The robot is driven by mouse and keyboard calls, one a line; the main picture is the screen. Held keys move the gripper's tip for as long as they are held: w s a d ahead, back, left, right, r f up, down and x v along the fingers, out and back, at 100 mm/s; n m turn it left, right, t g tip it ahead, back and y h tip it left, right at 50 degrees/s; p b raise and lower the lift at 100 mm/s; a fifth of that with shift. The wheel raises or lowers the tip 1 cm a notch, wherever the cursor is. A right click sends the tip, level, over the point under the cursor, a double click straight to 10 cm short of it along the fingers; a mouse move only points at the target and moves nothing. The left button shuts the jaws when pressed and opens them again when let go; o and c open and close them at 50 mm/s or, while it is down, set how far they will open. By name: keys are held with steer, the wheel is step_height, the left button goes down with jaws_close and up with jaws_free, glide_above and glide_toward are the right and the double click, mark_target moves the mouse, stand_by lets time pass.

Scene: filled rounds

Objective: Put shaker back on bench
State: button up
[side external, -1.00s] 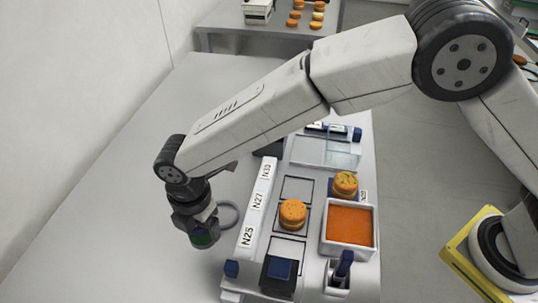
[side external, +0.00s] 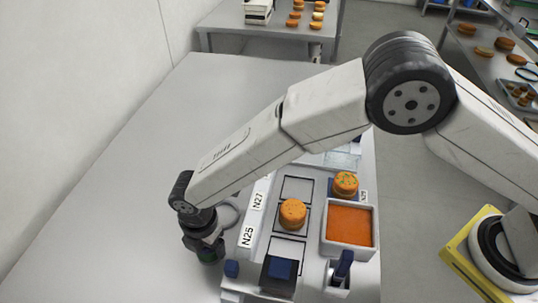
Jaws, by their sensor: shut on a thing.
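My gripper (side external: 203,238) points down over the bench (side external: 120,180), left of the labelled station. It is shut on the shaker (side external: 208,256), of which only a small dark green part shows below the jaws. The shaker looks upright and close to the bench top; I cannot tell whether it touches it. A grey ring (side external: 231,216) lies on the bench just behind and right of my gripper, partly hidden by my arm.
The station right of my gripper has labels N25 (side external: 247,236) and N27, an orange round (side external: 292,213), a green-topped round (side external: 345,183), a tray of orange grains (side external: 374,228) and a dark blue block (side external: 280,268). The bench to the left is clear.

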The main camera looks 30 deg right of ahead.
steer(key=shift+f, duration=0.2)
steer(key=o, duration=1.2)
steer(key=shift+c, duration=0.2)
steer(key=shift+r, duration=0.15)
step_height(320, 180, up, 12)
steer(key=shift+r, duration=0.1)
